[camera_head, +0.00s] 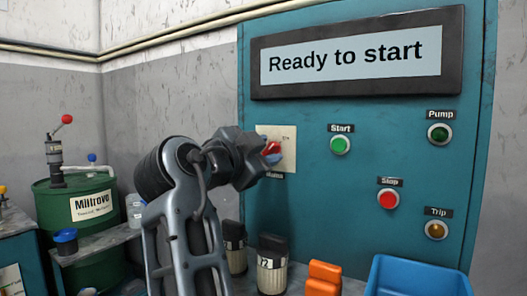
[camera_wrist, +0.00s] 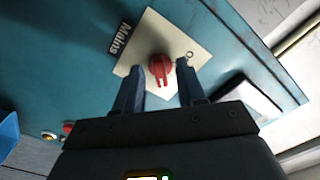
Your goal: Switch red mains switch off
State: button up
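The red mains switch (camera_head: 272,150) sits on a cream plate (camera_head: 289,160) on the teal panel, left of the green Start button. My gripper (camera_head: 265,152) is right in front of it and partly hides it in the head view. In the wrist view the red knob (camera_wrist: 160,68) lies between and just beyond the two fingertips of my gripper (camera_wrist: 158,76). The fingers are apart, with a visible gap on each side of the knob. The word "Mains" is beside the plate. The head view display (camera_head: 350,56) reads "Ready to start".
The panel also carries a green Start button (camera_head: 340,145), a red Stop button (camera_head: 388,199), a green Pump light (camera_head: 439,133) and an amber Trip light (camera_head: 436,230). Below are dark-topped canisters (camera_head: 272,265), an orange object (camera_head: 323,279) and a blue bin (camera_head: 418,277). A green drum (camera_head: 75,205) stands left.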

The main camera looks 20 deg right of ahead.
jog(key=shift+c, duration=0.3)
grip_shut()
jog(key=n+p, duration=0.1)
jog(key=n, duration=0.3)
jog(key=shift+n, duration=0.3)
jog(key=n+p, duration=0.3)
jog(key=n, duration=0.1)
jog(key=shift+r+n, duration=0.1)
jog(key=shift+n, duration=0.2)
jog(key=n+p, duration=0.5)
jog(key=n, duration=0.1)
jog(key=shift+s, duration=0.1)
jog(key=shift+n+p, duration=1.1)
jog(key=shift+n, duration=0.3)
